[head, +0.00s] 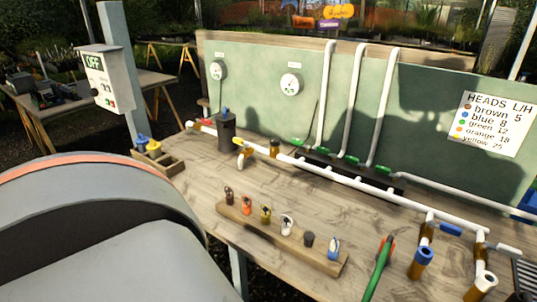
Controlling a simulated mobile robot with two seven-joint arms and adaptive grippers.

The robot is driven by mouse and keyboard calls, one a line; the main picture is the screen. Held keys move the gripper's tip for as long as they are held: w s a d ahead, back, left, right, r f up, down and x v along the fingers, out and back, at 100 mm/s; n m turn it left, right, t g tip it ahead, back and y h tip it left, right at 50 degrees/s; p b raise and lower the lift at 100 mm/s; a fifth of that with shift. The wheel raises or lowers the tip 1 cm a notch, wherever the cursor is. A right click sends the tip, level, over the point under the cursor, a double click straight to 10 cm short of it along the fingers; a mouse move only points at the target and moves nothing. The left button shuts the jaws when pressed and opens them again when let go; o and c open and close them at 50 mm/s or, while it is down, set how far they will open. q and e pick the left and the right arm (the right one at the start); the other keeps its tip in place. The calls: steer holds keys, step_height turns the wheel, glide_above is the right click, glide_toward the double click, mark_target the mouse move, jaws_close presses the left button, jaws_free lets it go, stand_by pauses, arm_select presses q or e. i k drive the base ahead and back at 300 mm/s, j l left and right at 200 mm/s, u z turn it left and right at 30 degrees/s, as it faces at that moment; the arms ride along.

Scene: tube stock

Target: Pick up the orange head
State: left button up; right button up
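The orange head (246,205) is a small piece standing in a long wooden block (237,219) on the bench. It is second from the left, between a dark brown piece (228,194) and a yellowish one (265,214). Nothing covers it in the head view. A large grey curved link with an orange band, apparently part of my arm, fills the lower left. Neither gripper is in view.
Also in the block are a white piece (287,225), a dark one (308,240) and a blue-and-white one (333,248). A green-handled tool (380,265) lies to the right. White pipe (350,182) crosses behind; a black cylinder (226,132) stands farther back.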

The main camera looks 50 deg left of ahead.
mark_target(246, 206)
steer(key=i+l+u, duration=0.15)
steer(key=u, duration=0.3)
steer(key=l+u, duration=0.35)
steer(key=u, duration=0.15)
steer(key=i, duration=0.05)
